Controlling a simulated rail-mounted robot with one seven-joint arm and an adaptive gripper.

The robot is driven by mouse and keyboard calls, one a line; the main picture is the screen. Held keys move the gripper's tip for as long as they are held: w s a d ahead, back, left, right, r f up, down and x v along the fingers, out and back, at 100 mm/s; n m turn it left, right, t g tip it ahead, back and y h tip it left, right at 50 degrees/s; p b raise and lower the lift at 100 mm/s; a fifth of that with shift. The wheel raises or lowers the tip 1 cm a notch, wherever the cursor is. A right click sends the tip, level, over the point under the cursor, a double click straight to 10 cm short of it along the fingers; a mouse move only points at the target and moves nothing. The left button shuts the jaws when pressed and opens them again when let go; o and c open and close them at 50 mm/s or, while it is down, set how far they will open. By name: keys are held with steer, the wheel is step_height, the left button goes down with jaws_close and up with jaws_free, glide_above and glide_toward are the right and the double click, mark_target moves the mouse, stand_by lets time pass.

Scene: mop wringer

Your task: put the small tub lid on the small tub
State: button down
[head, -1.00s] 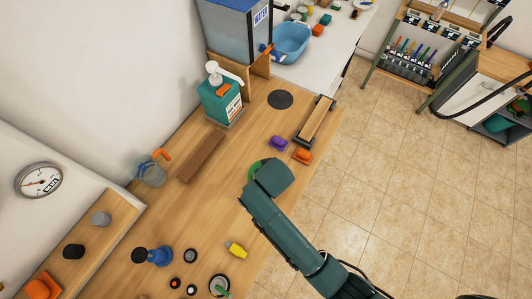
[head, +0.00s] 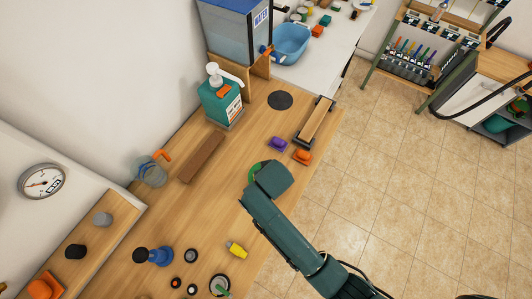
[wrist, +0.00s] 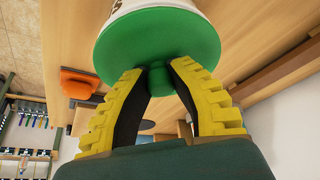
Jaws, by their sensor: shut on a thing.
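The small tub lid (wrist: 160,48) is a green disc with a round knob (wrist: 157,78). My gripper (wrist: 157,72) has yellow fingers with black pads, shut on the knob. A white tub with dark print, apparently the small tub (wrist: 122,8), shows just beyond the lid in the wrist view. The lid hides the tub's rim, so I cannot tell whether they touch. In the head view, a green edge of the lid (head: 254,172) shows at the left of my wrist; the fingers and tub are hidden behind it.
A purple piece (head: 277,144) and an orange piece (head: 302,157) stand close beyond my gripper. A long wooden-topped block (head: 316,120) lies near the right edge. A yellow item (head: 236,249) lies nearer. The bench between the brown bar (head: 202,157) and my gripper is clear.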

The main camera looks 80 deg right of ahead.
steer(key=c, duration=1)
jaws_free()
steer(key=shift+o, duration=0.2)
step_height(320, 180, up, 8)
steer(key=p, duration=0.8)
